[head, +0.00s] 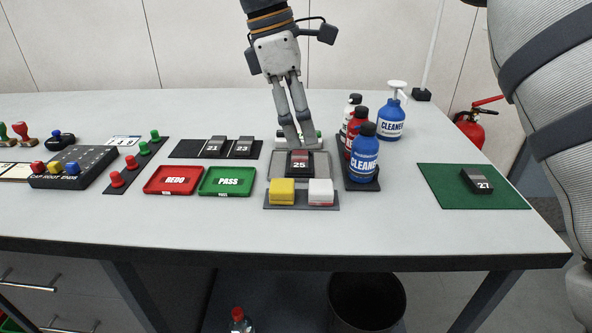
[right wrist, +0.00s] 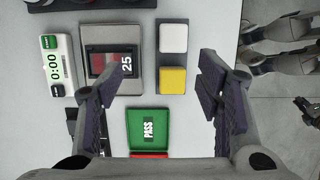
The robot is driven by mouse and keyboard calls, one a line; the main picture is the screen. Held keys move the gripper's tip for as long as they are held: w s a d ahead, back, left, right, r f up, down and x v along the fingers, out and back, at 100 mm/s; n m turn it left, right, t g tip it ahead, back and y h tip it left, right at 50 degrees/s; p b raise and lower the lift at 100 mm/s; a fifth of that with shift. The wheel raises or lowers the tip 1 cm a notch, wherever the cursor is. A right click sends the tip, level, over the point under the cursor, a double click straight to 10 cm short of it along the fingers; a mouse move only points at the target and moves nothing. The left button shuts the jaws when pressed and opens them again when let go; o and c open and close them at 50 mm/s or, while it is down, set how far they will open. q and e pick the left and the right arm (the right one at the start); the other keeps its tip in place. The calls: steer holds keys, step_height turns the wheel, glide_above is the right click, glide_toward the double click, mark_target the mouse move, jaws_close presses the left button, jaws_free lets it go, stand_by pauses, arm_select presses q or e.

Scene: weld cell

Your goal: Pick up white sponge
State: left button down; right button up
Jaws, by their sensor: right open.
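The white sponge (head: 320,191) sits at the right of a dark tray (head: 301,207) near the table's front, beside a yellow sponge (head: 282,191). In the right wrist view the white sponge (right wrist: 173,38) lies above the yellow one (right wrist: 172,79). My right gripper (head: 300,143) points down from the back of the table, behind the block marked 25 and apart from the sponge. In the right wrist view my right gripper (right wrist: 155,78) has its fingers spread with nothing held.
The block marked 25 (head: 299,164) sits on a grey plate just behind the sponges. Cleaner bottles (head: 364,153) stand close to the right. The green PASS tray (head: 227,181) and red REDO tray (head: 174,180) lie to the left. The table front is clear.

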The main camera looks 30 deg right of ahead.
mark_target(320, 185)
steer(key=s+f, duration=0.2)
steer(key=f, duration=0.1)
steer(key=shift+s+d, duration=0.2)
steer(key=shift+d, duration=0.2)
steer(key=x, duration=0.4)
steer(key=p+x, duration=0.1)
steer(key=x, duration=0.2)
steer(key=shift+s+a+f, duration=0.1)
steer(key=shift+a, duration=0.25)
steer(key=shift+d+f, duration=0.1)
steer(key=shift+f, duration=0.4)
arm_select(q)
steer(key=shift+r+t, duration=0.3)
steer(key=shift+r, duration=0.4)
arm_select(e)
steer(key=c, duration=1)
steer(key=shift+r, duration=0.1)
